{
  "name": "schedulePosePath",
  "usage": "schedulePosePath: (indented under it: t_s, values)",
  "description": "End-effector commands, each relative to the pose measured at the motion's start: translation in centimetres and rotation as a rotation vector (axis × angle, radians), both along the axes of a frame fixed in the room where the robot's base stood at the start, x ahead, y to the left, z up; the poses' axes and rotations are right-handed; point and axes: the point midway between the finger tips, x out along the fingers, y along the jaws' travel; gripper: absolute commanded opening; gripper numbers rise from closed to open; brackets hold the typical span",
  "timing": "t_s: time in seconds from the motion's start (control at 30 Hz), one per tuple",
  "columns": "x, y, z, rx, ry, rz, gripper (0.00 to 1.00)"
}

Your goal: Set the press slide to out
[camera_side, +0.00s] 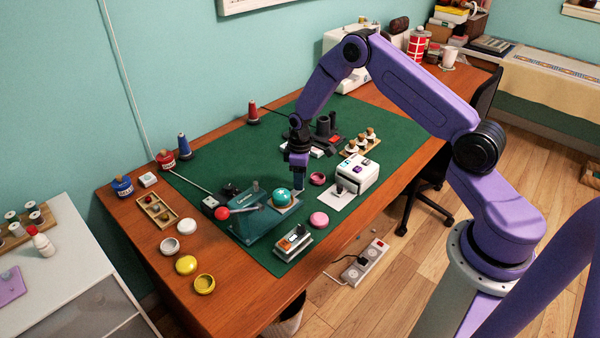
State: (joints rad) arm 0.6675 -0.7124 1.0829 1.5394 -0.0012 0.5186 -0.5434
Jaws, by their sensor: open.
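The press (250,222) is a dark teal device near the front of the green mat, with a lever ending in a red ball (222,213). A light grey slide (291,207) appears to sit at its right side, with a round teal piece (281,197) on it. How far the slide is pulled out is too small to tell. My gripper (298,184) points down just above and behind the slide's right end. It looks empty and open; the finger gap is hard to make out. I cannot tell whether it touches the slide.
A white machine (358,172) and a pink round piece (319,219) stand right of the press. A small switch box (293,242) sits in front. Yellow and white round pieces, a wooden tray (157,210) and spools lie to the left. The mat behind the press has free room.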

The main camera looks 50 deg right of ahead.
Motion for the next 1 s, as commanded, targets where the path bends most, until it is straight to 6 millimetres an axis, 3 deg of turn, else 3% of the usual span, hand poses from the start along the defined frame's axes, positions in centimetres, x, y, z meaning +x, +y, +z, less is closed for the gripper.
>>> schedulePosePath:
  t_s: [0.27, 0.8, 1.0]
  values:
    - [0.1, 0.1, 2.7, 0.001, -0.003, 0.001, 0.47]
    - [0.1, 0.0, 13.6, 0.0, -0.005, 0.0, 0.47]
    - [0.1, 0.0, 16.4, 0.0, -0.004, 0.0, 0.47]
